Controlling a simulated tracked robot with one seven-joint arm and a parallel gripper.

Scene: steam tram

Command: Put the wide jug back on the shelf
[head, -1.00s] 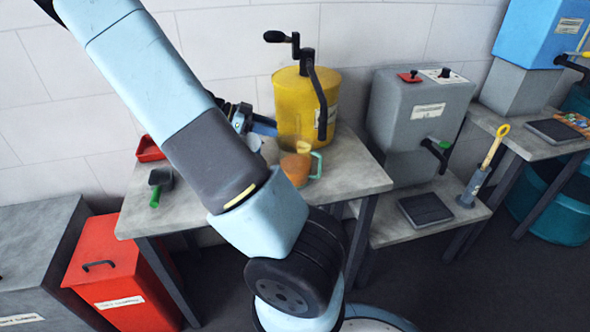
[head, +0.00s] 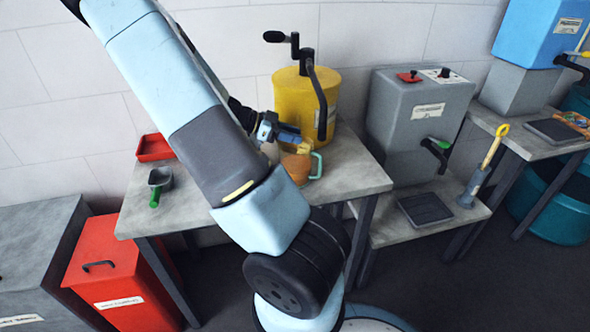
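An orange jug (head: 297,169) with a pale green handle (head: 317,165) stands upright on the grey table (head: 350,175), in front of the yellow drum. It is the only jug I can make out, and I cannot tell whether it is the wide one. My gripper (head: 291,136) is in front of the drum, just above and behind the jug, with its blue fingers pointing right. It appears apart from the jug. Its finger opening is too small to tell. My arm hides the jug's left surroundings. I cannot identify the shelf with certainty.
The yellow drum (head: 291,100) with a black crank stands close behind my gripper. A red tray (head: 154,147) and a green-handled scoop (head: 159,180) lie at the table's left. A grey machine (head: 415,115) stands right, on a lower surface beside a dark pad (head: 425,209).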

